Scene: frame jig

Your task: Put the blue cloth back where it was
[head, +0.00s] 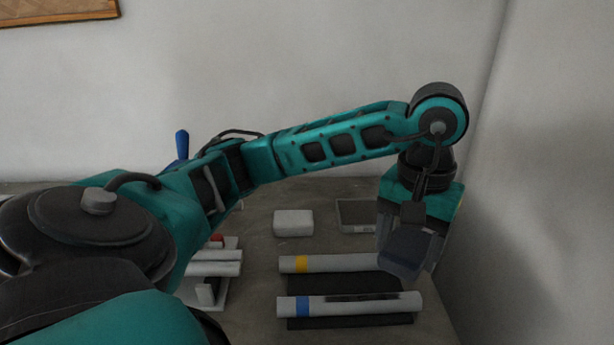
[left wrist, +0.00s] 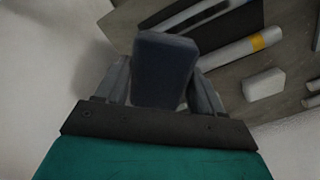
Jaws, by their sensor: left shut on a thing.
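The blue cloth (head: 411,250) is a dark navy folded pad held in my left gripper (head: 408,240), at the right side of the table. My left gripper is shut on it, and the fingers point down. In the left wrist view the cloth (left wrist: 164,68) sits between the two fingers and hides what lies straight below. In the head view it is beside the right ends of two white tubes; I cannot tell how high above the table it is. My right gripper is not in view.
A yellow-banded tube (head: 335,263) and a blue-banded tube (head: 345,306) lie with black strips beside them. A white block (head: 293,223) and a grey tray (head: 355,214) stand behind. White parts (head: 215,262) lie left, partly hidden by my arm. A wall stands close on the right.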

